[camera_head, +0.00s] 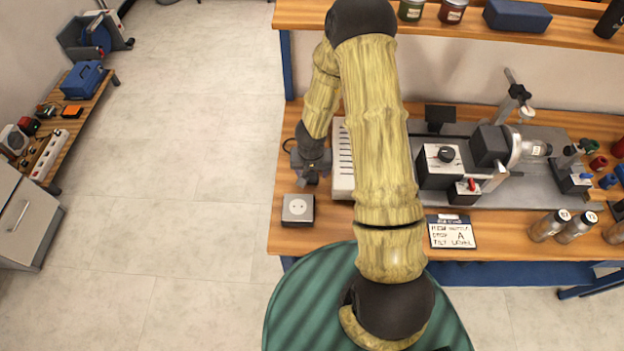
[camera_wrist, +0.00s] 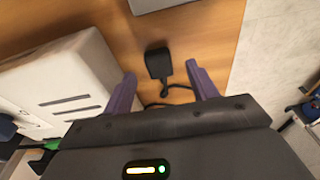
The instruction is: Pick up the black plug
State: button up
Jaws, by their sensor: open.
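The black plug (camera_wrist: 158,63) lies on the wooden table in the wrist view, with a short black cable curling from its lower end. My gripper (camera_wrist: 161,71) is open and empty. Its two purple fingers stand apart on either side of the plug's line, with the plug showing between and slightly beyond their tips. I cannot tell the height of the fingers above the table. In the head view my gripper (camera_head: 312,174) is over the table's left end, just behind the socket box (camera_head: 298,209); I cannot make out the plug there.
A white slotted case (camera_head: 342,160) stands right of my gripper; it fills the left of the wrist view (camera_wrist: 60,85). The table's left edge is close by, with open floor (camera_head: 200,170) beyond. A control box (camera_head: 440,166) and a card (camera_head: 451,232) are farther right.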

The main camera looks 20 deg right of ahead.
aim_at(312, 176)
jog(key=f, duration=0.3)
jog(key=shift+w+d+b, duration=0.15)
jog(key=shift+w+b, duration=0.1)
jog(key=shift+b, duration=0.15)
jog(key=shift+r, duration=0.1)
jog(key=c, duration=1)
